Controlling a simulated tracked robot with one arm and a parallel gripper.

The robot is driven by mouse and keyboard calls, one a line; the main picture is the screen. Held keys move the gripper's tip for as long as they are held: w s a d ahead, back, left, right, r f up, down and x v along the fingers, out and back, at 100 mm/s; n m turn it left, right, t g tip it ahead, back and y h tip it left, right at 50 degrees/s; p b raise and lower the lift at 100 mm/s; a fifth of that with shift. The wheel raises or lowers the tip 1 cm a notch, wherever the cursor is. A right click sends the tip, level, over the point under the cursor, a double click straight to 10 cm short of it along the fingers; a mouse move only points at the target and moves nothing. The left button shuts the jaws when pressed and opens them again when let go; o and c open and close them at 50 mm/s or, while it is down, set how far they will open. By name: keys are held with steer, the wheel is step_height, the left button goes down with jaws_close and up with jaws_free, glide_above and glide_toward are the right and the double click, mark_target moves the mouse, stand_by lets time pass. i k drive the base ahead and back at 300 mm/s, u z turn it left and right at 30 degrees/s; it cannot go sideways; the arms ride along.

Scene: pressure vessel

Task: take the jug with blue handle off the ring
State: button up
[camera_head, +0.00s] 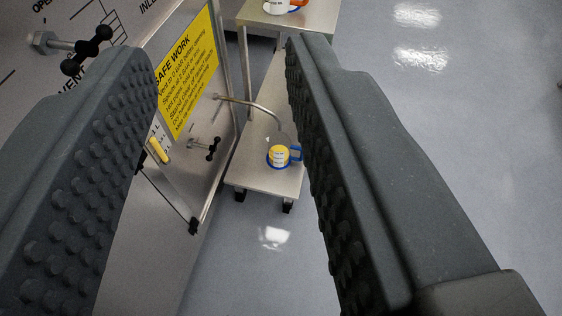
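The jug with blue handle (279,157) is small in view. It appears to stand upright on the lower shelf of a metal trolley (258,184), beyond my fingers. It has a yellow and white body, with its blue handle on the right, close to the edge of my right finger in the picture. I cannot make out a ring under it for sure; a blue edge shows around its base. My gripper (212,58) is open and empty, its two studded fingers wide apart, with the jug seen between them but farther away.
A curved pipe (252,104) reaches from the steel panel (185,185) on the left towards the jug. The panel carries a yellow safety sign (190,75) and black-knobbed valves (207,148). Another jug with an orange handle (283,4) stands on the trolley's upper shelf. Grey floor at right is clear.

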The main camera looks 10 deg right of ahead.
mark_target(279, 144)
steer(key=k, duration=1.1)
steer(key=z, duration=0.25)
steer(key=i, duration=2.15)
steer(key=u, duration=0.7)
